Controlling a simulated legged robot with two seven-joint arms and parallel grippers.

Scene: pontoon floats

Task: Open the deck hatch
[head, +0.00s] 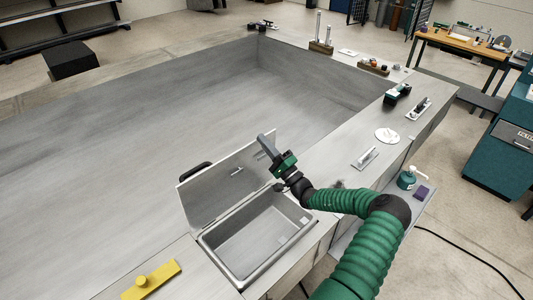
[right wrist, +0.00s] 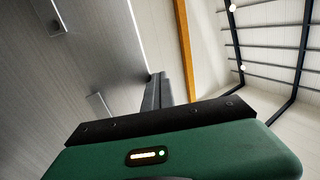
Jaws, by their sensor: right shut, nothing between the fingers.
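The deck hatch lid (head: 230,175) is a grey metal panel that stands raised and tilted on the left of its opening. A black handle (head: 195,171) shows at its upper left edge. Below the lid, the hatch opening (head: 255,237) shows a rectangular, pale, empty-looking well with a raised rim. My right gripper (head: 264,143) is shut and empty, at the upper right end of the lid. I cannot tell whether it touches the lid. Its grey fingers (right wrist: 158,92) also show shut in the right wrist view, near a grey metal surface. My left gripper is not in view.
A yellow block with a knob (head: 147,281) lies on the deck left of the hatch. A trowel-like tool (head: 366,158), a white disc (head: 386,135) and a green canister (head: 408,178) are at the right. The sunken deck floor (head: 140,140) is clear.

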